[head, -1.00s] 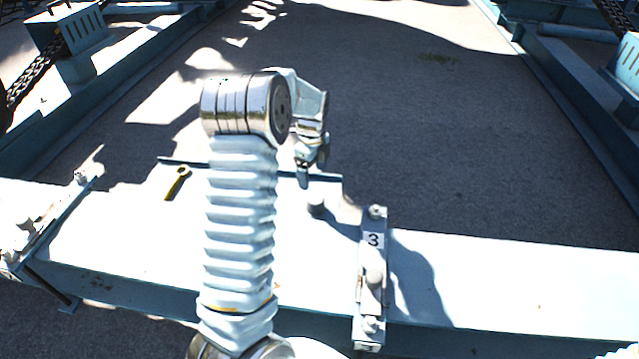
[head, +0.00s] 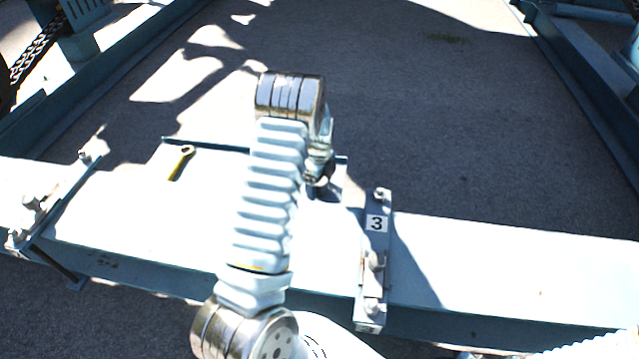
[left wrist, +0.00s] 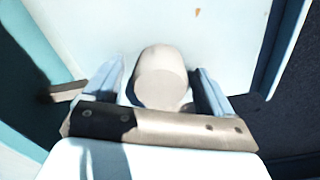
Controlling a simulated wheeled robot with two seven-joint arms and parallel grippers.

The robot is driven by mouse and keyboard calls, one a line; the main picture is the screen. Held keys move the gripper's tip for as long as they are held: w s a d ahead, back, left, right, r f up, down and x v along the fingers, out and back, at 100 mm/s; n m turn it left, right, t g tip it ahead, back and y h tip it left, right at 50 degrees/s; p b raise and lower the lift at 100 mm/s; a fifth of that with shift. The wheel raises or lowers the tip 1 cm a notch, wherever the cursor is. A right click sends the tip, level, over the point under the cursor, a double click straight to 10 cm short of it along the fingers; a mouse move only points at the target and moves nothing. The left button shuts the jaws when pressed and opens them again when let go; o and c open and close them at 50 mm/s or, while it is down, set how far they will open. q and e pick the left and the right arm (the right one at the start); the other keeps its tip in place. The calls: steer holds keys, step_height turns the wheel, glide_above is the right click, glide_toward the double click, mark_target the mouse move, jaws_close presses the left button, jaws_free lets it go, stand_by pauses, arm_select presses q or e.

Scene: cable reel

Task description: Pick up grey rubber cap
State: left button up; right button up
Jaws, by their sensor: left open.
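The grey rubber cap (left wrist: 162,78) shows in the left wrist view as a pale, rounded stub on the light blue beam. My left gripper (left wrist: 158,84) is open, with one finger on each side of the cap. A gap to the right finger shows; contact on the left side I cannot tell. In the head view my left gripper (head: 318,178) is small and partly behind my own arm, over the beam's far edge. The cap cannot be made out clearly there. My right gripper is not in view.
The light blue beam (head: 480,255) runs across the scene. A bracket marked 3 (head: 372,265) stands right of the gripper. A yellow-and-dark wrench (head: 181,163) lies to the left. Another clamp bracket (head: 55,200) is at the far left. Grey ground (head: 450,130) beyond is mostly open.

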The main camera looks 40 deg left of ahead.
arm_select(q)
steer(key=shift+f, duration=0.15)
steer(key=shift+c, duration=0.2)
steer(key=c, duration=0.9)
steer(key=shift+c, duration=0.6)
